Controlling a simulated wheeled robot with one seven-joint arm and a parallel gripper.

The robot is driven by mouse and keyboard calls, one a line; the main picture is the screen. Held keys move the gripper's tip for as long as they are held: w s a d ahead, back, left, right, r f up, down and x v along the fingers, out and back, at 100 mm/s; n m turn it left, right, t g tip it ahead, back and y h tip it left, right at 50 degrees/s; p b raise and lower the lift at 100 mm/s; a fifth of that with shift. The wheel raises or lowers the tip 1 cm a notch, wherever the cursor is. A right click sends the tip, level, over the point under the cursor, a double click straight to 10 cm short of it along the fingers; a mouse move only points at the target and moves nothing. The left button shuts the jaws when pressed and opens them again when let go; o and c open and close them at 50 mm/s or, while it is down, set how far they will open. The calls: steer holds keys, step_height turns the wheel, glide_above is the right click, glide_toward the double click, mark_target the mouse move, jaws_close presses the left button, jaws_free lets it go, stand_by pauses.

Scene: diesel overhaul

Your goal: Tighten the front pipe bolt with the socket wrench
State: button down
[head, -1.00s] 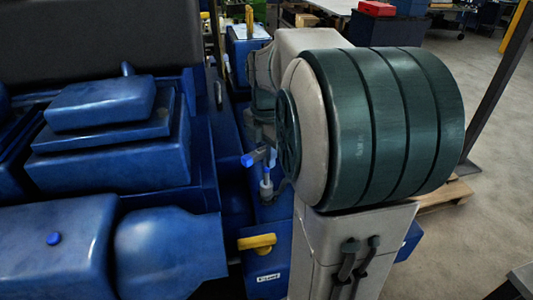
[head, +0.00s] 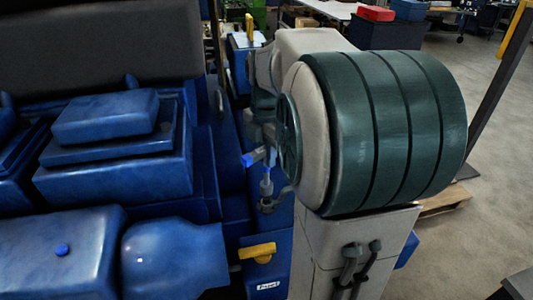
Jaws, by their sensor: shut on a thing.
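A small tool with a blue handle (head: 254,157), which looks like the socket wrench, lies level beside the engine, partly hidden by my large green and grey arm link. My gripper (head: 271,152) is mostly hidden behind that link and is shut on the tool's inner end. Just below is an upright grey and blue fitting (head: 266,188) with a curved grey piece at its foot, apparently at the pipe. I cannot make out the front pipe bolt or tell whether the socket touches it.
The blue engine (head: 110,165) fills the left side, with raised boxes and a rounded housing. A yellow handle (head: 258,251) sits low on its near face, above a white label. Bare floor (head: 490,200) is at the right, with a wooden pallet (head: 445,198) behind my arm.

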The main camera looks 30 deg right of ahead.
steer(key=shift+r, duration=0.1)
step_height(320, 180, up, 6)
steer(key=p, duration=0.5)
